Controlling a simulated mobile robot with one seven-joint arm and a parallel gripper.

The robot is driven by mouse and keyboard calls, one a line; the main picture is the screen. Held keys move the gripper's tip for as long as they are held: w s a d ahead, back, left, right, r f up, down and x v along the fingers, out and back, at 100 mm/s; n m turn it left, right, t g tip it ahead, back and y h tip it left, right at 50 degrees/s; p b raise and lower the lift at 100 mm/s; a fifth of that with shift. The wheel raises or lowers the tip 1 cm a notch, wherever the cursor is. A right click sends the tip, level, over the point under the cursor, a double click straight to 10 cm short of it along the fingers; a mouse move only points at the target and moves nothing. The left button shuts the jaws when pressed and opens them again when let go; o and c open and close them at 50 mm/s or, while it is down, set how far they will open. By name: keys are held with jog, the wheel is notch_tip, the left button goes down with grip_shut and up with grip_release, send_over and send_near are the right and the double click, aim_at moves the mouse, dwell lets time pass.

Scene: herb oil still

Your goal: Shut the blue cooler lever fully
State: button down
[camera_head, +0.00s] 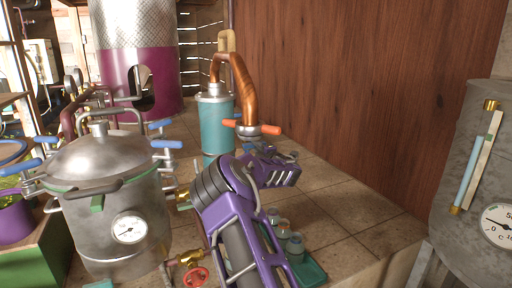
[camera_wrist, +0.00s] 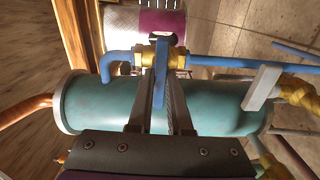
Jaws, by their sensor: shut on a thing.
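The blue cooler lever (camera_wrist: 160,92) sits on a brass valve (camera_wrist: 148,56) in the wrist view, beside the teal cooler (camera_wrist: 90,104). It lies crosswise to the blue pipe (camera_wrist: 230,62) that runs through the valve. My gripper (camera_wrist: 163,74) has one finger on each side of the lever and is shut on it. In the head view the teal cooler (camera_head: 215,126) stands upright behind my purple arm. The lever, the valve and my fingertips are hidden there.
A steel pot still (camera_head: 105,190) with blue clamp handles stands left of my arm. An orange-handled copper pipe (camera_head: 240,90) rises over the cooler. Small jars (camera_head: 294,244) stand right of my arm. A grey tank (camera_head: 480,160) is at the right. Tiled counter near the wooden wall is clear.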

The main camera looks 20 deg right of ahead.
jog(key=c, duration=0.8)
grip_release()
jog(key=shift+c, duration=0.2)
jog(key=shift+s, duration=0.1)
jog(key=s, duration=1.7)
jog(key=shift+s+d, duration=0.15)
jog(key=shift+d, duration=0.2)
